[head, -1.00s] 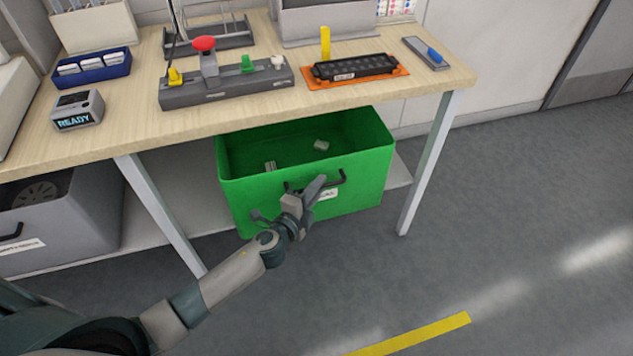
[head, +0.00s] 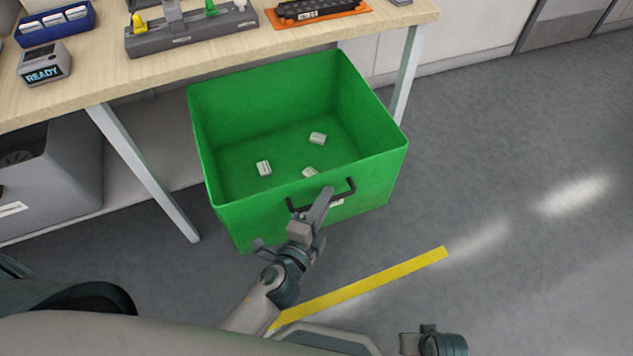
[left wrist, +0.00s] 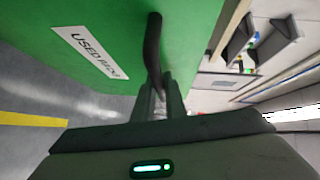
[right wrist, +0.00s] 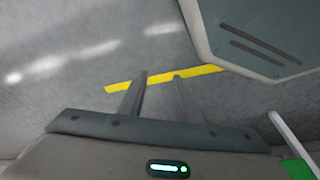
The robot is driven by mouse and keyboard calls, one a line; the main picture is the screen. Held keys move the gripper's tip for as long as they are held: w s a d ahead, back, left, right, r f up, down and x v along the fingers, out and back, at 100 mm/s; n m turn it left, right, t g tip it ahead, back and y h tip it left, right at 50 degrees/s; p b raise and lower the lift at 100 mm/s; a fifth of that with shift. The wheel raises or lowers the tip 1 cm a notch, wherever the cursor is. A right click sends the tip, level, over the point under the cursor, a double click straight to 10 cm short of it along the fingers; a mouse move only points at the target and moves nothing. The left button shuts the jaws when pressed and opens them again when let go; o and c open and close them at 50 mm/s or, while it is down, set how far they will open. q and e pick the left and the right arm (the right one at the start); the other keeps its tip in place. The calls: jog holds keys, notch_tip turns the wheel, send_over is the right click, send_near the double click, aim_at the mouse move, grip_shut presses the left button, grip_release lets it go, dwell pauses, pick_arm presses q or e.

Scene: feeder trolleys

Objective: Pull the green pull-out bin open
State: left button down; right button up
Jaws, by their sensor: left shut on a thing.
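The green pull-out bin (head: 245,216) stands well out from under the workbench, with its open top showing and a few small pale blocks (head: 318,138) on its floor. Its dark bar handle (head: 343,190) is on the front wall. My left gripper (head: 322,204) is at the handle and shut on it. In the left wrist view the handle (left wrist: 153,45) runs down between the fingers (left wrist: 158,100), beside a white label reading "USED PADS" or similar (left wrist: 88,52). My right gripper (right wrist: 160,95) is open and empty above the floor; its fingers stand apart.
The wooden workbench (head: 180,62) is behind, with metal legs (head: 150,178) beside the bin. A grey bin (head: 60,180) sits under the bench at left. A yellow floor line (head: 370,284) crosses clear grey floor in front.

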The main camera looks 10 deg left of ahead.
pick_arm(q)
jog(key=shift+s+d, duration=0.5)
jog(key=shift+s, duration=0.3)
pick_arm(e)
jog(key=shift+r, duration=0.45)
pick_arm(q)
jog(key=c, duration=2.1)
grip_release()
